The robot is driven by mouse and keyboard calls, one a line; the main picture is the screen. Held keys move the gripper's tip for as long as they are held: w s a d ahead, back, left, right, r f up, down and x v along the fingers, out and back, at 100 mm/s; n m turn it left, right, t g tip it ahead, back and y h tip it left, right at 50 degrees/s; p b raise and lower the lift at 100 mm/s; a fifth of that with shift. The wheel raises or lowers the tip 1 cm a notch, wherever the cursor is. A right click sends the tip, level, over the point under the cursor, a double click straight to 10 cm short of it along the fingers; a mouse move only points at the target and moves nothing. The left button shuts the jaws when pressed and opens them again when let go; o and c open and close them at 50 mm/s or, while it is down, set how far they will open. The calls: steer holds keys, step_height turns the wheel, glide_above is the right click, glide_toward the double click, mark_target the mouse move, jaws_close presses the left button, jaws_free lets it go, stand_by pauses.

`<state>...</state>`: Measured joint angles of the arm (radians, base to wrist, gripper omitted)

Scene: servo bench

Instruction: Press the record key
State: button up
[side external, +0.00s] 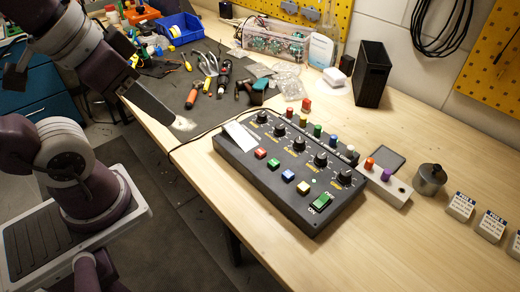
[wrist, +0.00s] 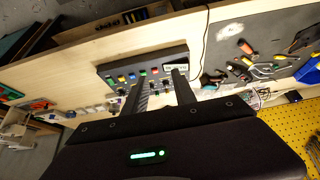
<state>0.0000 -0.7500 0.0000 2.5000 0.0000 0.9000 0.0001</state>
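A black control box (side external: 290,170) lies on the wooden bench, with a front row of red (side external: 260,153), green (side external: 273,163), blue (side external: 288,175) and yellow (side external: 303,187) keys. The print on the keys is too small to read, so I cannot tell which is the record key. In the wrist view the box (wrist: 170,54) lies beyond my gripper's two spread, empty fingers (wrist: 160,80).
Pliers (side external: 207,64) and screwdrivers lie on a dark mat (side external: 180,85) behind. A small grey panel (side external: 390,190) with coloured knobs adjoins the box's right side. The front right bench is clear.

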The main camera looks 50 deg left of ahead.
jaws_close()
stand_by(1.4)
